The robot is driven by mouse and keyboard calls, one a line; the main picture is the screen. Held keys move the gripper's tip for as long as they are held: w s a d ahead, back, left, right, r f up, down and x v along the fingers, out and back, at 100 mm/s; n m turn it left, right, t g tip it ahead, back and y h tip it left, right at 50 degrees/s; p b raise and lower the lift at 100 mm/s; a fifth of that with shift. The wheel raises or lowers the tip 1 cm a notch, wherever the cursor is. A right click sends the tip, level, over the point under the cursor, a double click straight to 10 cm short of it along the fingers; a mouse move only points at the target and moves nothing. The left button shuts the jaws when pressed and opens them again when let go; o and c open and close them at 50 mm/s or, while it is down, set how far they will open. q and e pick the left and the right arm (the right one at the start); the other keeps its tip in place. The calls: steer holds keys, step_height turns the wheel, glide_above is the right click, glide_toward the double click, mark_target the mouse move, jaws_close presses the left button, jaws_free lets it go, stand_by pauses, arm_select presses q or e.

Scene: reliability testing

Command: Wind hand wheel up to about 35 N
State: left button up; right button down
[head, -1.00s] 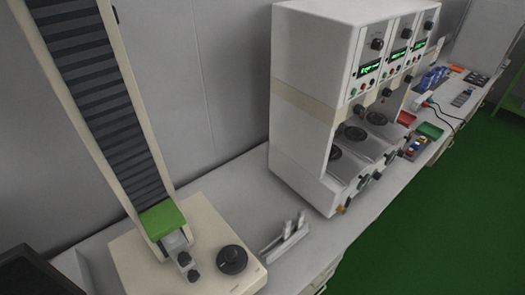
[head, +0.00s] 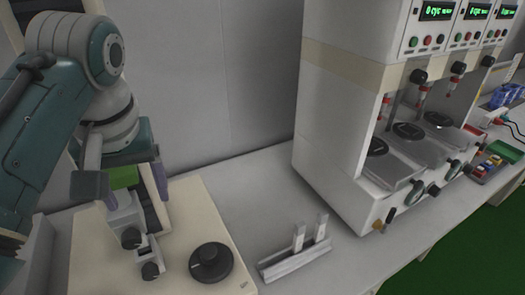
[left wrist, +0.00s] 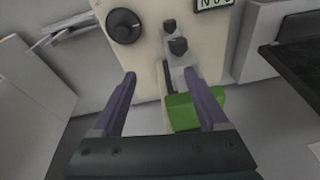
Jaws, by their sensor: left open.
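The hand wheel (head: 211,263) is a black round dial with a raised hub on the cream base (head: 190,215) of the test stand. It also shows in the left wrist view (left wrist: 124,25), upper left of my fingers. My left gripper (head: 124,185) is open and empty, its two purple fingers apart above the stand's green carriage block (head: 124,177). The wheel lies to its right in the head view, apart from the fingers. Two dark grip knobs (head: 150,271) sit left of the wheel. A small display (left wrist: 212,4) is cut off in the left wrist view; its value is unreadable. My right gripper is not in view.
A metal rack with two upright pale pieces (head: 299,238) stands right of the base. A large white machine (head: 340,115) with green displays stands further right. Bare worktop (head: 255,200) lies between. A dark panel (left wrist: 295,50) is at the right in the left wrist view.

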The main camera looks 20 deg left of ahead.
arm_select(q)
steer(key=w+d+f+n+h+b, duration=0.1)
steer(key=w+f+b, duration=0.1)
steer(key=f+b, duration=0.15)
steer(key=w+f+n+b, duration=0.1)
steer(key=w+f+b, duration=0.15)
steer(key=f, duration=0.25)
steer(key=n+g+h+b, duration=0.1)
steer(key=n+b, duration=0.1)
steer(key=b, duration=0.5)
glide_toward(208, 252)
steer(key=shift+w+a, duration=0.1)
steer(key=shift+w, duration=0.15)
step_height(208, 252, down, 9)
steer(key=shift+r+b, duration=0.15)
steer(key=shift+b, duration=0.55)
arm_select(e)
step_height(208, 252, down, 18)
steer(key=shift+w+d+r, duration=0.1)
arm_select(q)
jaws_close()
